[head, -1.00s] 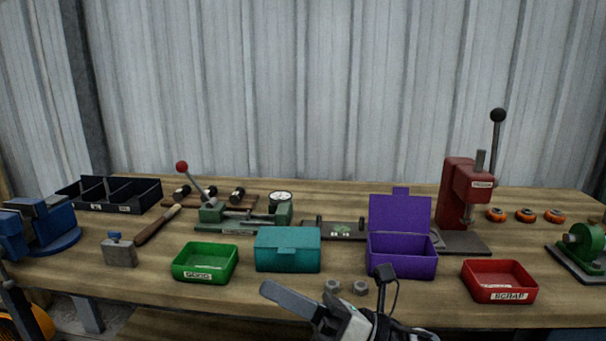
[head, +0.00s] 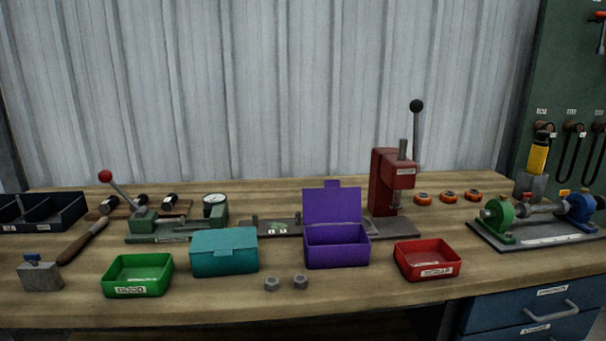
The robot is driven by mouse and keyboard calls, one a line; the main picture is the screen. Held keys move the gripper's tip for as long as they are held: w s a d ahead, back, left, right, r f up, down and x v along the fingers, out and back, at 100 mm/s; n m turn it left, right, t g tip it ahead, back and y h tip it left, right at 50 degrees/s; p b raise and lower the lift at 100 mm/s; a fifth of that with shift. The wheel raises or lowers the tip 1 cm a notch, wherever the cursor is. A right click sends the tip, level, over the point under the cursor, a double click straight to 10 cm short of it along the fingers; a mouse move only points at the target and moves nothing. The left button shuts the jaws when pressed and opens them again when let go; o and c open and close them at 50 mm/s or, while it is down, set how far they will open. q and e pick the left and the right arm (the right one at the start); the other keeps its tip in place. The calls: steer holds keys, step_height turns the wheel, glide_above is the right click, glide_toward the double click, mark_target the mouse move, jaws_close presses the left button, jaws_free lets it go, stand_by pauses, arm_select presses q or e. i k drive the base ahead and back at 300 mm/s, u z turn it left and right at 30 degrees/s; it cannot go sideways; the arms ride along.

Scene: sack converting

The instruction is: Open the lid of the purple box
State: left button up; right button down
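The purple box (head: 337,254) stands on the workbench in the middle of the head view. Its lid (head: 332,206) is raised and stands upright at the back edge, with its tab pointing up. The front wall and part of the inside show; I see nothing in it, though its floor is mostly hidden. Neither of my grippers is in the view now, and nothing touches the box or its lid.
A shut teal box (head: 224,252) and a green tray (head: 138,275) stand left of it. A red tray (head: 427,260) is to its right, a red press (head: 391,182) behind. Two grey nuts (head: 285,283) lie in front. The bench's front edge (head: 250,314) is mostly clear.

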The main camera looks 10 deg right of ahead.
mark_target(332, 203)
steer(key=k, duration=1.3)
steer(key=z, duration=0.65)
steer(key=i, duration=1.95)
steer(key=u, duration=0.85)
